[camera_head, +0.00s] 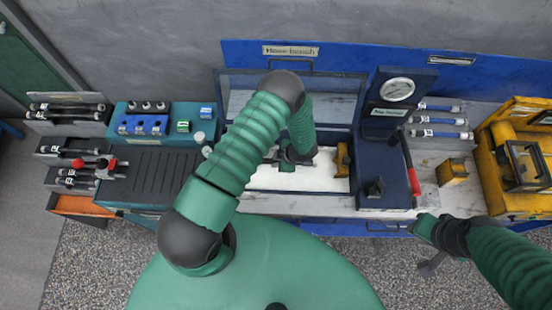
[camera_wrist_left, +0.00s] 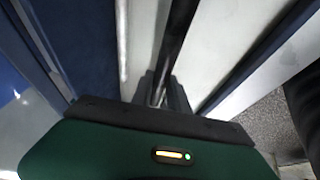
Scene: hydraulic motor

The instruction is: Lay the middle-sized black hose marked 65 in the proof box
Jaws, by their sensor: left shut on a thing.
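My left gripper (camera_head: 288,160) reaches into the proof box (camera_head: 325,183), a blue-framed box with a white floor at the middle of the bench. In the left wrist view the left gripper (camera_wrist_left: 163,92) is shut on a black hose (camera_wrist_left: 178,35), which runs away between the fingers over a white surface. No size mark shows on this hose, and my arm hides most of it in the head view. I cannot tell if it touches the box floor. My right gripper (camera_head: 430,245) is at the lower right, before the bench edge; its jaw state is unclear.
A pressure gauge (camera_head: 398,90) and red lever (camera_head: 410,165) stand right of the box. A yellow machine (camera_head: 515,160) is at far right. Black hoses (camera_head: 68,112) lie in racks at left, blue hoses (camera_head: 437,121) at right. A ribbed dark mat (camera_head: 155,172) is clear.

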